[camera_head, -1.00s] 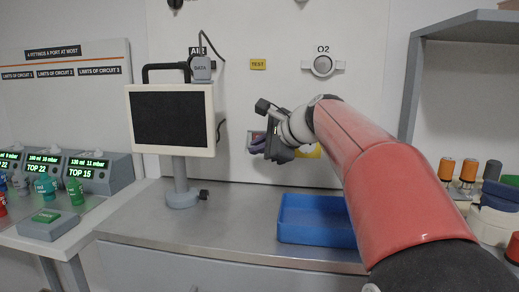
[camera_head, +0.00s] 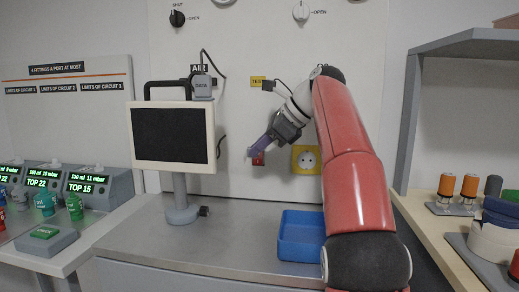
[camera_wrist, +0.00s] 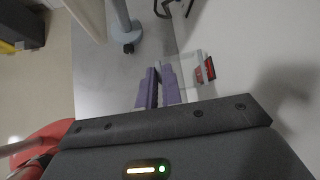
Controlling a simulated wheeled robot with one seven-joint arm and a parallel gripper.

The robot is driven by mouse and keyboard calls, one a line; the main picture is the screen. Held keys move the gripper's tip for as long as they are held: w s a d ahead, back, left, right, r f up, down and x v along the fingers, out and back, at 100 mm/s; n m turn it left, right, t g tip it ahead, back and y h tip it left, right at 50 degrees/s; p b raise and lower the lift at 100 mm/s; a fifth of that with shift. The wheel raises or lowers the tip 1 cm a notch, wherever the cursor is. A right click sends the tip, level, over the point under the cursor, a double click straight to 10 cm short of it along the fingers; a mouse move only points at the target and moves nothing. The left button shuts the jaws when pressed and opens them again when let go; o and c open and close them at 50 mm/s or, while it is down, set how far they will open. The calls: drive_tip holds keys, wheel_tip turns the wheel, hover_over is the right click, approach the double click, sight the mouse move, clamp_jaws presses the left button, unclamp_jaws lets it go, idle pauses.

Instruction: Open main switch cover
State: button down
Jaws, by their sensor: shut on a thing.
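The main switch shows as a small red part (camera_head: 258,159) low on the white wall panel, just below my fingertips. In the wrist view the red switch (camera_wrist: 205,71) sits to the right of my fingers. A clear, see-through cover (camera_wrist: 187,68) stands out beside it and reaches toward the purple fingers; its exact edges and angle are hard to make out. My gripper (camera_head: 256,149) points down and left at the panel, and it also shows in the wrist view (camera_wrist: 157,88). Its fingers are close together on the cover's edge; the contact itself is not clear.
A yellow-framed socket (camera_head: 306,159) is right of the switch. A monitor (camera_head: 173,134) on a stand is to the left, with a cable above. A blue tray (camera_head: 300,237) stands on the grey counter (camera_head: 230,240) below. A shelf unit (camera_head: 408,120) stands at the right.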

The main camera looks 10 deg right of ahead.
drive_tip(key=shift+w+r, duration=0.1)
drive_tip(key=shift+r, duration=0.05)
idle(0.6)
drive_tip(key=c, duration=1.6)
unclamp_jaws()
drive_tip(key=shift+o, duration=0.2)
drive_tip(key=shift+r, duration=0.1)
drive_tip(key=s+d, duration=0.7)
drive_tip(key=d, duration=0.3)
drive_tip(key=shift+d+r, duration=0.3)
drive_tip(key=shift+d, duration=0.05)
drive_tip(key=shift+s, duration=0.1)
